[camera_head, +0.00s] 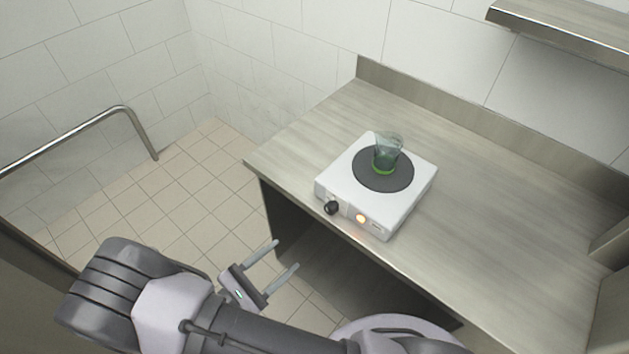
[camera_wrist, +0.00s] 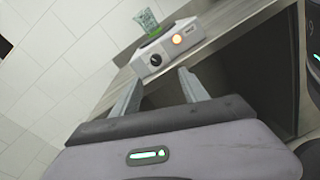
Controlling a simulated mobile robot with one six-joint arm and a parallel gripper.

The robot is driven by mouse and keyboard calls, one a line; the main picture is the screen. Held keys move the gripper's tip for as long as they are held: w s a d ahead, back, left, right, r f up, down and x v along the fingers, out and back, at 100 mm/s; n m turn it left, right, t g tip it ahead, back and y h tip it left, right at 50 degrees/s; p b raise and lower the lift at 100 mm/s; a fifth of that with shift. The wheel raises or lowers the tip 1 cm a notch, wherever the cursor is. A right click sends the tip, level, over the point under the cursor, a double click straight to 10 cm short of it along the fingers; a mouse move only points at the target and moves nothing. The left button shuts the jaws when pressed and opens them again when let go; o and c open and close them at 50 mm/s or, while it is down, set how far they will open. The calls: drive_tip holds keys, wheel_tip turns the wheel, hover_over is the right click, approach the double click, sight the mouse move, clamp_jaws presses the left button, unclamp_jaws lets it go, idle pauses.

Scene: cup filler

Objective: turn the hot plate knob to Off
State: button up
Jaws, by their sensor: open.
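The white hot plate (camera_head: 380,190) sits on the metal counter near its front edge. Its black knob (camera_head: 331,208) is on the front face, left of a glowing orange light (camera_head: 361,218). The knob also shows in the wrist view (camera_wrist: 155,60), with the lit lamp (camera_wrist: 177,39) beside it. I cannot read the knob's setting. A greenish clear cup (camera_head: 386,155) stands on the round dark plate (camera_head: 400,181). My gripper (camera_head: 286,254) is open and empty, in front of the counter edge, below and left of the knob and apart from it.
The steel counter (camera_head: 520,215) is bare to the right of the hot plate, with open dark space under it. A metal rail (camera_head: 75,133) stands at left over the tiled floor. A shelf (camera_head: 570,28) hangs at upper right.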

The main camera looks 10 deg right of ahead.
sight(328, 211)
drive_tip(key=shift+n+t, duration=0.5)
drive_tip(key=shift+t, duration=0.1)
drive_tip(key=b+x, duration=0.1)
drive_tip(key=x, duration=0.4)
drive_tip(key=f+x, duration=0.1)
drive_tip(key=x, duration=0.5)
drive_tip(key=b+x, duration=0.1)
drive_tip(key=x, duration=0.5)
drive_tip(key=shift+w+a+f+b, duration=0.2)
drive_tip(key=shift+w+f+b, duration=0.05)
drive_tip(key=shift+f+b, duration=0.1)
clamp_jaws()
drive_tip(key=shift+r, duration=0.1)
